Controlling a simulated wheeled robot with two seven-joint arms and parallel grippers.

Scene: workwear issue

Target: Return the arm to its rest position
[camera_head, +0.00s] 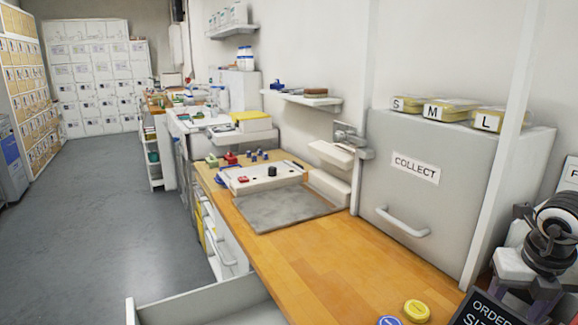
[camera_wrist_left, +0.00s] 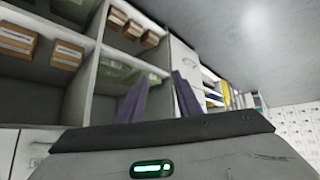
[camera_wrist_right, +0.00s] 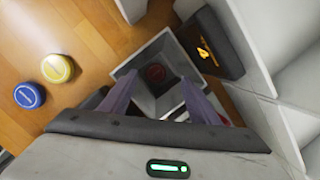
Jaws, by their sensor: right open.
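My right gripper (camera_wrist_right: 158,98) is open, its two purple fingers apart with nothing between them. My right gripper also shows at the lower right of the head view (camera_head: 520,298), beside a dark order sign (camera_head: 485,312). My left gripper (camera_wrist_left: 158,95) shows only in its wrist view. Its purple fingers stand apart and empty, facing shelves with cardboard boxes (camera_wrist_left: 66,55).
A yellow disc (camera_head: 416,310) and a blue disc (camera_head: 389,321) lie on the wooden counter (camera_head: 310,250). A grey COLLECT cabinet (camera_head: 425,190) stands behind, with S, M and L packs on top. An open drawer (camera_head: 215,302) juts out at front left. The floor (camera_head: 100,220) at left is clear.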

